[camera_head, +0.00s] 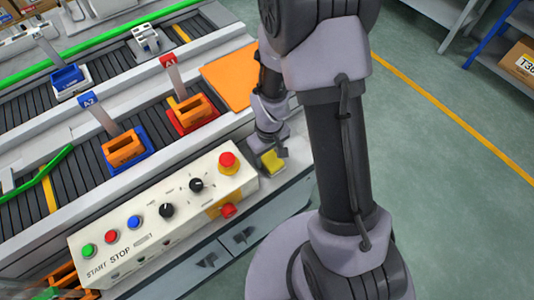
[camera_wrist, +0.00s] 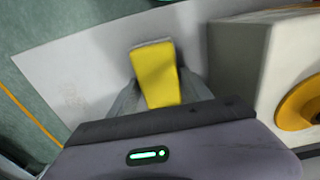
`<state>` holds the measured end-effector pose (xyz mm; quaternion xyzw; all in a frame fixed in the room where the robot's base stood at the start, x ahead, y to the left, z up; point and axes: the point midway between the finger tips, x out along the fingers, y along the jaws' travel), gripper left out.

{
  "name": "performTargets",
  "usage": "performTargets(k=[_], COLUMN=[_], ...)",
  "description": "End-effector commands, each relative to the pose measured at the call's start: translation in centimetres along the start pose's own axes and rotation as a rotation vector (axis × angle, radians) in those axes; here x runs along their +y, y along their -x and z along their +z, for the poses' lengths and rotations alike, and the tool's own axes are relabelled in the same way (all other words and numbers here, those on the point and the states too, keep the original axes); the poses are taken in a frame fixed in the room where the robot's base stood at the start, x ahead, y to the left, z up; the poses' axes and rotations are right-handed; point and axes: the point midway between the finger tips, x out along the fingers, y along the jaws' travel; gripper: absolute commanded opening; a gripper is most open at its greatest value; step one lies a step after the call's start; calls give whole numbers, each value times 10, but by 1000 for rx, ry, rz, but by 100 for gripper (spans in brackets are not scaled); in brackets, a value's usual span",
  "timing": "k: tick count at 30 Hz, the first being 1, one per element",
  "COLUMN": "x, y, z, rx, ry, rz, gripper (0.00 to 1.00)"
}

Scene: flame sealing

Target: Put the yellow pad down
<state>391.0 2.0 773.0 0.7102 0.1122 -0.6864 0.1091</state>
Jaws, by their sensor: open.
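The yellow pad (camera_wrist: 155,72) is between the two fingers of my gripper (camera_wrist: 160,95) in the wrist view, over a light grey surface (camera_wrist: 70,75). The fingers are open, one on each side of the pad. In the head view the yellow pad (camera_head: 271,160) shows just right of the control panel, below my wrist. Whether the pad's underside touches the surface cannot be told exactly.
The control panel (camera_head: 120,222) with buttons and knobs stands close to the left of the pad. An orange sheet (camera_head: 230,76) lies behind it. Orange boxes (camera_head: 122,150) in blue and red trays stand on the conveyor. Grey surface left of the pad in the wrist view is bare.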

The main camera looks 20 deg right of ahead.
Motion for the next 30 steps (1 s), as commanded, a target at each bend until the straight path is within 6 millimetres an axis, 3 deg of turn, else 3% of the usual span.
performTargets(k=[2,10,13,21,30], x=[0,0,0,0,0], y=[1,1,10,88,139], z=[0,0,-1,-1,-2], rx=[0,0,1,3,21], ry=[0,0,0,-1,-24], rz=[0,0,0,1,4], gripper=[75,75,75,75,75])
